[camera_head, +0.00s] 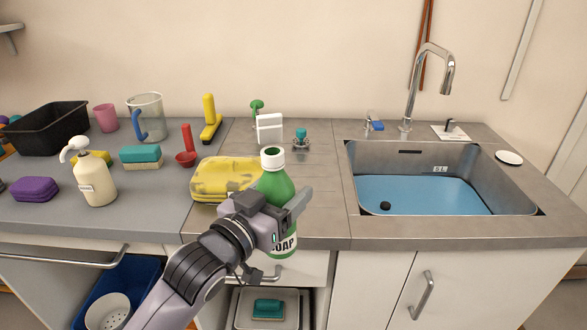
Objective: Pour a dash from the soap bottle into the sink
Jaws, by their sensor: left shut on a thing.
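The green soap bottle (277,185) with a white neck ring and a "SOAP" label stands upright in my left gripper (290,208). The gripper is shut around its middle, in front of the counter's front edge. The fingers hide part of the bottle's body and label. The bottle's dark green top is uncapped as far as I can see. The sink (352,165) is a steel basin at the right with blue water in it, and the bottle is to its left, apart from it. My right gripper does not show.
A yellow cloth (222,178) lies behind the bottle. A white pump bottle (97,180), sponge (141,156), jug (147,112) and black tub (48,130) stand at the left. The faucet (434,62) rises behind the sink. Counter between bottle and sink is clear.

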